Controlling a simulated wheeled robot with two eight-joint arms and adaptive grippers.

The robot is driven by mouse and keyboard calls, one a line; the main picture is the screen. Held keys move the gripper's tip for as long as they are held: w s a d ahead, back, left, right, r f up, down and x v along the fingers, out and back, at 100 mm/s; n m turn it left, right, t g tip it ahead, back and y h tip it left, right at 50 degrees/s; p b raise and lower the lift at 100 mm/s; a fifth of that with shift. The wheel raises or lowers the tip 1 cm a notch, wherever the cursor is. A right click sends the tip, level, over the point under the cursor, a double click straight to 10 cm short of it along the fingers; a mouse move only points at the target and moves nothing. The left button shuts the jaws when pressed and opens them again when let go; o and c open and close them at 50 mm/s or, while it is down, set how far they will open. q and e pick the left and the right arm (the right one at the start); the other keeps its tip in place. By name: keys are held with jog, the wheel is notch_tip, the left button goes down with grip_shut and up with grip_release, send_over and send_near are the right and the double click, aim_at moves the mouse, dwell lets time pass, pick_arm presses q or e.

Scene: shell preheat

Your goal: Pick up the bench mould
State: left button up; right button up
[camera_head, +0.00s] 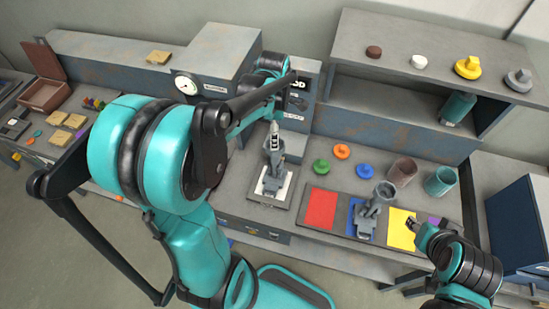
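I cannot tell for sure which piece is the bench mould. One grey mould-like piece (366,222) with a round cup-shaped top stands on the blue mat, between the red and yellow mats.
Red (320,209) and yellow (402,232) mats lie along the front. Green (321,167), orange (342,151) and blue (363,170) knobbed discs sit behind. Brown (403,171) and teal (440,181) cups stand right. A shelf (395,45) overhangs the back. A dark blue box (520,225) stands far right.

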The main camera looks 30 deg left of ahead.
pick_arm(q)
jog(key=shift+w+a+r+n, duration=0.15)
jog(key=shift+w+n, duration=0.1)
jog(key=shift+n, duration=0.15)
jog(key=shift+w+f, duration=0.1)
jog(key=shift+f, duration=0.3)
notch_tip(320, 180, down, 7)
jog(key=shift+f+b, duration=0.1)
jog(key=shift+b, duration=0.55)
grip_shut()
